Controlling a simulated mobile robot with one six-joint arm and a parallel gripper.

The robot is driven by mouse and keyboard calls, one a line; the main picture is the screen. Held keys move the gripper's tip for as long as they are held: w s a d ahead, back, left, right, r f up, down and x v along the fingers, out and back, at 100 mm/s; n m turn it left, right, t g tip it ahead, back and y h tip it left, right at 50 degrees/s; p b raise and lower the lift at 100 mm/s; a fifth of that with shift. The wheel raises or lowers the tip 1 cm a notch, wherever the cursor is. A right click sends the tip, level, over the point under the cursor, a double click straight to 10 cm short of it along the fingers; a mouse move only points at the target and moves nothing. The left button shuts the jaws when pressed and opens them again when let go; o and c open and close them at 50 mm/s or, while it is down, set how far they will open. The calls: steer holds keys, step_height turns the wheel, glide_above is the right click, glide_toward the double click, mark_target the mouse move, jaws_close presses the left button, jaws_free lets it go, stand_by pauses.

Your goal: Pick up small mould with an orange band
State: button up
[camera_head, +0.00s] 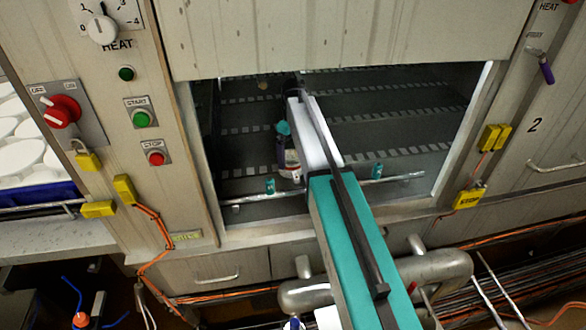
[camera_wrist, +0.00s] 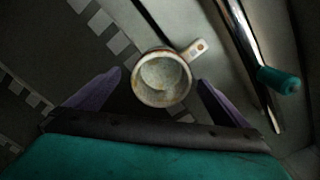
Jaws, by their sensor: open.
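A small round whitish mould (camera_wrist: 162,78) with a short holed tab on its upper right shows in the wrist view, seen from above into its hollow. Its rim looks worn and brownish; I cannot make out an orange band. My gripper (camera_wrist: 160,84) is open, with one purple finger on each side of the mould and gaps to both. In the head view, a pale mould (camera_head: 291,160) shows partly behind my gripper (camera_head: 283,153), inside the machine opening. The teal gripper body and my arm hide part of it.
A metal rail (camera_head: 400,178) with teal clips (camera_head: 377,171) runs along the opening's front edge; it also passes right of the mould in the wrist view (camera_wrist: 245,45). The raised door (camera_head: 340,35) hangs above.

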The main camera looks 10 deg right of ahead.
mark_target(292, 162)
steer(key=shift+a+f+p, duration=0.2)
steer(key=shift+f+p, duration=0.45)
steer(key=shift+f, duration=1.85)
steer(key=c, duration=1.2)
step_height(292, 162, up, 10)
steer(key=b, duration=0.1)
steer(key=shift+b, duration=0.35)
